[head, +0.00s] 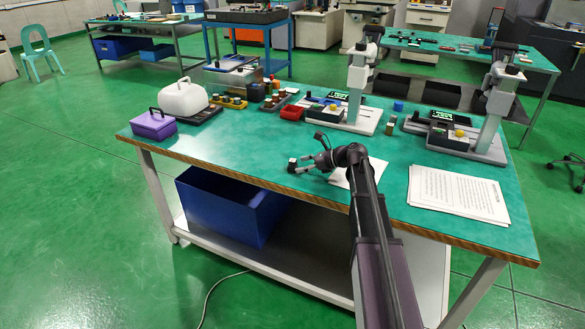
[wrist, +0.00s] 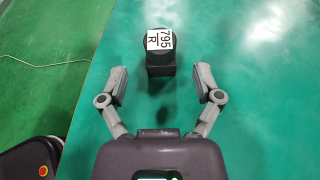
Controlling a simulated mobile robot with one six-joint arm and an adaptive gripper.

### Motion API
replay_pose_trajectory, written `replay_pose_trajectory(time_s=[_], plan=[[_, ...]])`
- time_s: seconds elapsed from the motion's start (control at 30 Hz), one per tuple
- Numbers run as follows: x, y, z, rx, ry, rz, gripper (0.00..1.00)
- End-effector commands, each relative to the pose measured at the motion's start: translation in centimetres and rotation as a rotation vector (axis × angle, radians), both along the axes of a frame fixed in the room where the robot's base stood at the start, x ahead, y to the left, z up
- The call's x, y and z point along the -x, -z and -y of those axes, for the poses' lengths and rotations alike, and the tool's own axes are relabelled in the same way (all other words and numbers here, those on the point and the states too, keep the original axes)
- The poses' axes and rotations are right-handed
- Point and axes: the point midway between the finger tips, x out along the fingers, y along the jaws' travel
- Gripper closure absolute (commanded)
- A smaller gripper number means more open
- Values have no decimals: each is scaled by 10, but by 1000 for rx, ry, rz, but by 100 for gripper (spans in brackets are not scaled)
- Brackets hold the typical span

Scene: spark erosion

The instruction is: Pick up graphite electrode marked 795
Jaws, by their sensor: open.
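The graphite electrode marked 795 (wrist: 161,70) is a small dark block with a white label reading "795 R" on its top. It stands on the green table near the front edge. In the wrist view it sits ahead of my gripper (wrist: 160,84), centred between the two fingers, with a gap on each side. My gripper is open and does not touch it. In the head view the electrode (head: 292,165) shows at the tips of my gripper (head: 304,166), which reaches to the left from my arm.
The green table (head: 235,152) is clear around the electrode. A white paper (head: 357,174) lies partly under my arm, and a stack of printed sheets (head: 457,194) is to the right. A purple box (head: 153,125), a white container (head: 183,98) and measuring stands (head: 357,85) stand farther back.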

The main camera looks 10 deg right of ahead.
Motion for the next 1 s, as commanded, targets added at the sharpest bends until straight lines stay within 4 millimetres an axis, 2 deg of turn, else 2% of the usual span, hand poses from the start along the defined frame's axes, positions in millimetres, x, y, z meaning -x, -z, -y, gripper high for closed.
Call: replay_pose_trajectory(time_s=[0.2, 0.33, 0.93, 1.0], plan=[[-11, 12, -22, 0, -1, 0, 17], [-15, 14, -29, 0, 0, 0, 17], [-15, 14, -31, 0, -1, 0, 17], [-15, 14, -31, 0, -1, 0, 38]])
